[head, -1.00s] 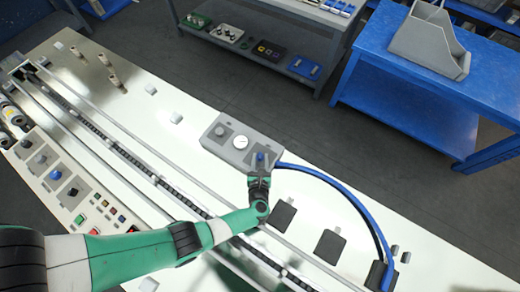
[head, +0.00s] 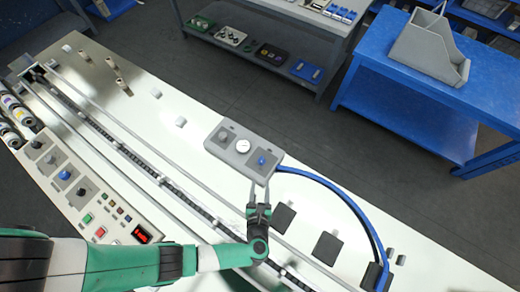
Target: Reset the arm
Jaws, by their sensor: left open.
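My left arm comes in from the left, green and white. Its gripper (head: 259,190) is open and empty, with two slim fingers pointing up the picture. It is just below the grey control box (head: 230,153), which has a gauge (head: 242,146), a grey knob (head: 223,135) and a blue knob (head: 261,160). The fingertips look apart from the blue knob. My right gripper is not in view.
A button panel (head: 97,209) with a lit red display (head: 142,234) lies at the left. A chain conveyor (head: 120,148) crosses the white bench. A blue hose (head: 345,190) arcs right. Dark square plates (head: 328,248) lie at right. A blue table (head: 390,60) stands behind.

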